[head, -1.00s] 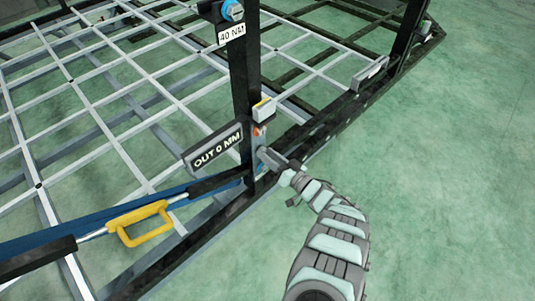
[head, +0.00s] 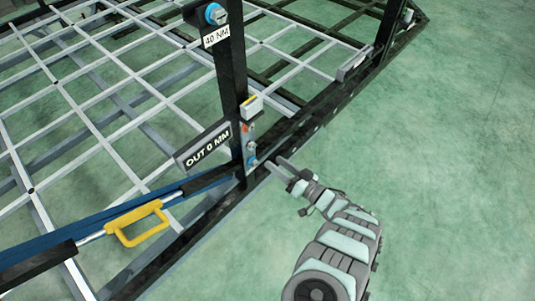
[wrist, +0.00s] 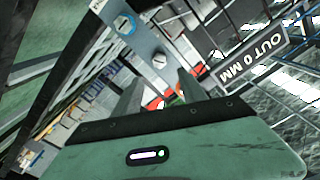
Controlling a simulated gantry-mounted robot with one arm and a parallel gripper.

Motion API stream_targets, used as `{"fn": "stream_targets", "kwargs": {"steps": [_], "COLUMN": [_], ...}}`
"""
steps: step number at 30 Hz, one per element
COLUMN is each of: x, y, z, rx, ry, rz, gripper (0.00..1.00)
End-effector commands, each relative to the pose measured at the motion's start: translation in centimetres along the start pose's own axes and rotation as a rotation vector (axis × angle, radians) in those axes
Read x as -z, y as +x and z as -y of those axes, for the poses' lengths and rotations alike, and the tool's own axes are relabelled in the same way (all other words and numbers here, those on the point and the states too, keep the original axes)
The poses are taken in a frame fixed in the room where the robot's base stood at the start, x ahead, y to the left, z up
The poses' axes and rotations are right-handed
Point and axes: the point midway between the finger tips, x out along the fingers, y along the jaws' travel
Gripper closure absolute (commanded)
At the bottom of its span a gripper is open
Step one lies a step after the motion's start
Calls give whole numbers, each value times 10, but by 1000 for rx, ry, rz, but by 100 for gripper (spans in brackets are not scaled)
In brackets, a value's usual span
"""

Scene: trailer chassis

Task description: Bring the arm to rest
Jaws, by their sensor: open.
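My gripper (head: 280,168) is in the head view, just right of the foot of the black post (head: 231,75). Its two fingers are apart with nothing seen between them. Small fittings (head: 251,147), one orange, one grey and one blue, sit on the post's lower face, left of the fingertips. A small gap shows between the fingers and the post. In the wrist view the grey plate with a blue-headed bolt (wrist: 126,24) stands ahead, with a round grey fitting (wrist: 159,60) below it.
An "OUT 0 MM" sign (head: 207,147) juts left from the post. A "40 NM" label (head: 216,37) is higher up the post. Open green floor (head: 450,180) lies to the right.

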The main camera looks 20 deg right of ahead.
Motion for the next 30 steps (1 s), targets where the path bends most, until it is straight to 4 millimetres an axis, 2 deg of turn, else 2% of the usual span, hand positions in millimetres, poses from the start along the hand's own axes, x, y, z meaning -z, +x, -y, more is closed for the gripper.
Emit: {"fn": "stream_targets", "kwargs": {"steps": [6,22,26,30], "x": [-1,-2,-11,-28], "y": [-15,-14,-7,15], "z": [0,0,1,14], "rx": [-2,-1,14,68], "ry": [1,-3,-65,-244], "rz": [2,2,6,-12], "gripper": [51,51,51,51]}}
